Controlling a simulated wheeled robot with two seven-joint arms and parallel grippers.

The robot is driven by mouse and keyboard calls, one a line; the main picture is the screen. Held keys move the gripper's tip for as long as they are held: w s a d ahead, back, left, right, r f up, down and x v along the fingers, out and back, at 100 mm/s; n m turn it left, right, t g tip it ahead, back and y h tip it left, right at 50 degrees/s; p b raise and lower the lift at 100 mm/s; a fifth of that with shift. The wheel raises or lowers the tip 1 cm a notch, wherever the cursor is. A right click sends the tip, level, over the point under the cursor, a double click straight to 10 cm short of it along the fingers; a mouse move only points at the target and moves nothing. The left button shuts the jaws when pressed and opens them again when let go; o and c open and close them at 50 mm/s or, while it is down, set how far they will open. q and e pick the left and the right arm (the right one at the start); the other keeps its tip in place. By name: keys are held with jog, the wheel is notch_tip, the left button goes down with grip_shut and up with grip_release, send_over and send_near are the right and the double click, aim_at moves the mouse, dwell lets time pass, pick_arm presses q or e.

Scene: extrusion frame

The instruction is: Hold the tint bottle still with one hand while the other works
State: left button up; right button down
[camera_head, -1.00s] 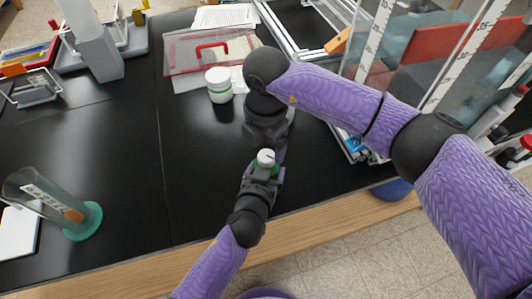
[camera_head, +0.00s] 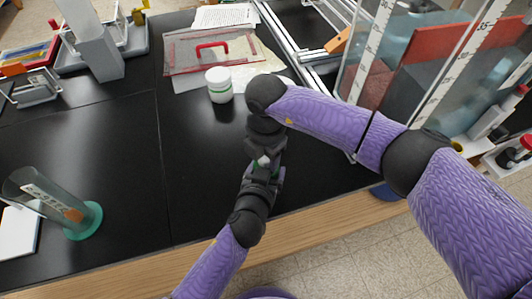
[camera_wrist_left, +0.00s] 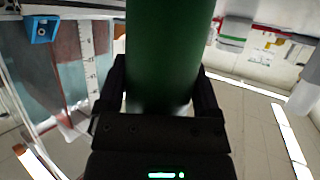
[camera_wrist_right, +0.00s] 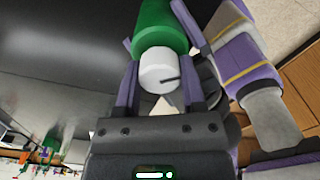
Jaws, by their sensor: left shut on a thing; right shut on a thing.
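The tint bottle is green with a white cap. In the left wrist view the green bottle body (camera_wrist_left: 160,45) stands between the fingers of my left gripper (camera_wrist_left: 160,88), which is shut on it. In the right wrist view the white cap (camera_wrist_right: 157,70) is between the fingers of my right gripper (camera_wrist_right: 162,75), which is shut on it, with the green bottle (camera_wrist_right: 160,25) beyond. In the head view the two grippers meet over the bottle (camera_head: 262,162), near the bench's front edge. They hide most of it there.
A clear cylinder on a green base (camera_head: 83,222) is at left. A lidded tray with a red handle (camera_head: 212,50) lies at the back. A glass tank (camera_head: 400,80) is at right.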

jog(key=shift+n, duration=0.4)
jog(key=n, duration=0.5)
jog(key=shift+n, duration=0.4)
jog(key=n, duration=0.5)
jog(key=shift+n, duration=0.4)
jog(key=shift+c, duration=0.9)
grip_release()
notch_tip(320, 180, up, 12)
jog(key=shift+d, duration=0.1)
